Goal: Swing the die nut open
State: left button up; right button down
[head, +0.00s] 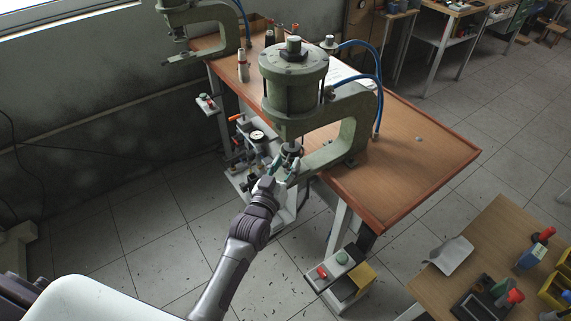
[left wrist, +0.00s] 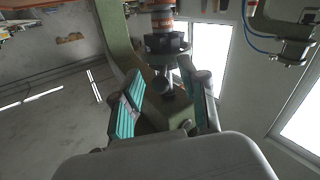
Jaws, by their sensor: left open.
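The green pneumatic press (head: 293,68) stands at the near edge of the wooden bench, with a big cylinder on top. A small dark part, which I take for the die nut (head: 291,148), sits below the cylinder by the press throat. In the left wrist view a dark round part (left wrist: 163,86) shows between my fingers, below a wider dark collar (left wrist: 165,43); I cannot tell which of them is the nut. My left gripper (head: 286,165) is open just below and around this spot, its green-padded fingers on either side. Contact is unclear. My right gripper is out of view.
A second green press (head: 205,22) stands at the far left of the bench (head: 415,150). Valves and a gauge (head: 257,136) are mounted below the bench edge. A button box (head: 342,258) stands low in front. A side table (head: 480,240) with tools is at right.

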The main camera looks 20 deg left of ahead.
pick_arm(q)
grip_shut()
